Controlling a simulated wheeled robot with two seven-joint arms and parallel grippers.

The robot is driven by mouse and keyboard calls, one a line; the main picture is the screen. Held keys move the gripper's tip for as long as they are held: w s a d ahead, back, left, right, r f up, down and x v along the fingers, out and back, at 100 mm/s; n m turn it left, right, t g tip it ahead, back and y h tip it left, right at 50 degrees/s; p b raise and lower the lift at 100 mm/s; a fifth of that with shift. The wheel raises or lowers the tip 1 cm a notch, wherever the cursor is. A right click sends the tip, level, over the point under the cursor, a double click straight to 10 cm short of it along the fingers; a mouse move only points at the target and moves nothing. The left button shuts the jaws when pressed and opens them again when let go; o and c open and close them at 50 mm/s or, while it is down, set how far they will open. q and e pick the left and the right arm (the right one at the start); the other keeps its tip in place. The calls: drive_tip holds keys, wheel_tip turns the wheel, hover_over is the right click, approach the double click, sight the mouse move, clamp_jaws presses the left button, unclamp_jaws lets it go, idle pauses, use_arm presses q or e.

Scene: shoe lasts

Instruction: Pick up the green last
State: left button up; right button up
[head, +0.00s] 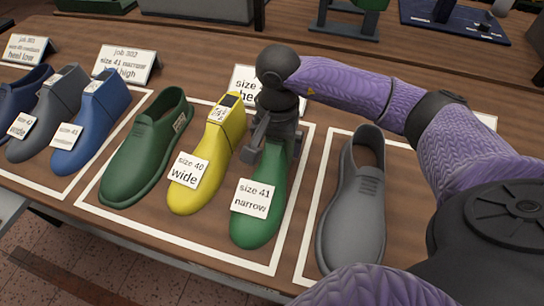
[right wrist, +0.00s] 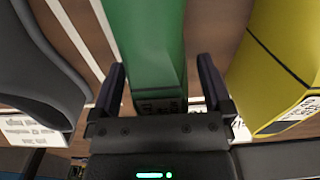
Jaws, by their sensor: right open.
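The green last (head: 262,210) stands on the table with a white "size 41 narrow" tag on it, just right of the yellow last (head: 212,155). My right gripper (head: 262,140) is over the heel end of the green last and hides that end in the head view. In the right wrist view the open fingers (right wrist: 162,88) lie on either side of the green last (right wrist: 146,45), with a gap on both sides. The yellow last (right wrist: 285,60) is close outside one finger. My left gripper is not in view.
A green shoe (head: 146,150) stands left of the yellow last, inside the same white outline. A grey shoe (head: 352,215) stands in the outline to the right. Blue and grey lasts (head: 90,120) and sign cards (head: 127,65) are at the left.

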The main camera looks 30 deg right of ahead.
clamp_jaws()
idle(0.4)
